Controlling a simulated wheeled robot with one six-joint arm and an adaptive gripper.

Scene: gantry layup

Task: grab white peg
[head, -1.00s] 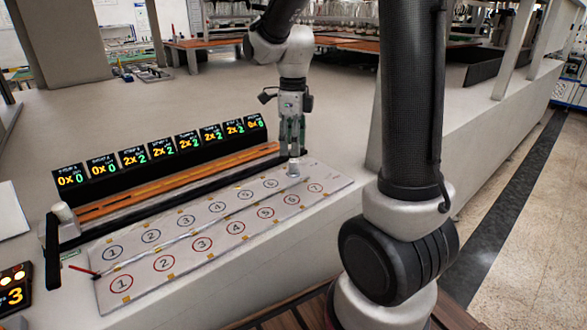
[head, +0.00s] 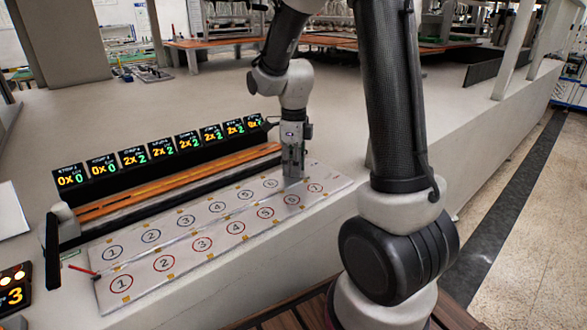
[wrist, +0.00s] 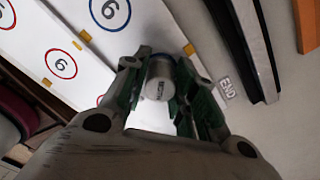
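The white peg (wrist: 158,84) shows in the wrist view as a pale grey-white cylinder with a small dark mark on its end. It stands between the two fingers of my gripper (wrist: 159,68), with very little space on either side. I cannot tell whether both fingers press on it. In the head view my gripper (head: 293,174) is low over the right end of the white numbered board (head: 205,222), near the last circles of the rows. The peg is mostly hidden behind the fingers there.
An orange-striped rail (head: 180,182) and a row of lit number displays (head: 160,148) run behind the board. The board's numbered circles look empty.

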